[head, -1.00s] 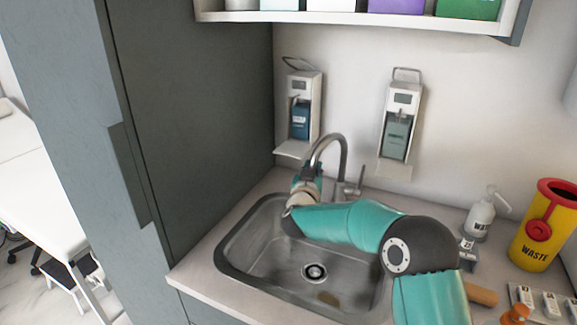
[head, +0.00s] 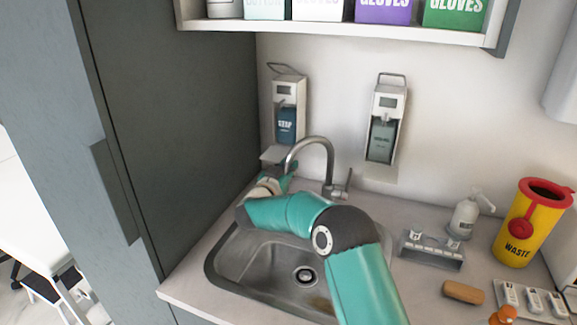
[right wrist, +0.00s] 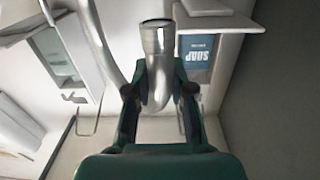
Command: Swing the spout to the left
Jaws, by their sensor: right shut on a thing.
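The spout (head: 318,139) is a curved grey metal tube rising from the tap behind the sink (head: 215,270). Its arch points to the left over the sink's back left corner. My right gripper (right wrist: 159,92) is shut on the spout, near its outlet end. In the right wrist view the spout's outlet (right wrist: 158,38) stands out between the two dark fingers. In the head view the gripper's fingers are mostly hidden behind my own wrist. The tap's lever (head: 347,182) is to the right of the spout's base. My left gripper is not in view.
A soap dispenser (head: 287,118) hangs on the wall close behind the spout, and a second dispenser (head: 384,125) hangs further right. A tall grey cabinet (head: 180,130) closes off the left side. A pump bottle (head: 466,218) and a yellow waste bin (head: 533,222) stand at the right.

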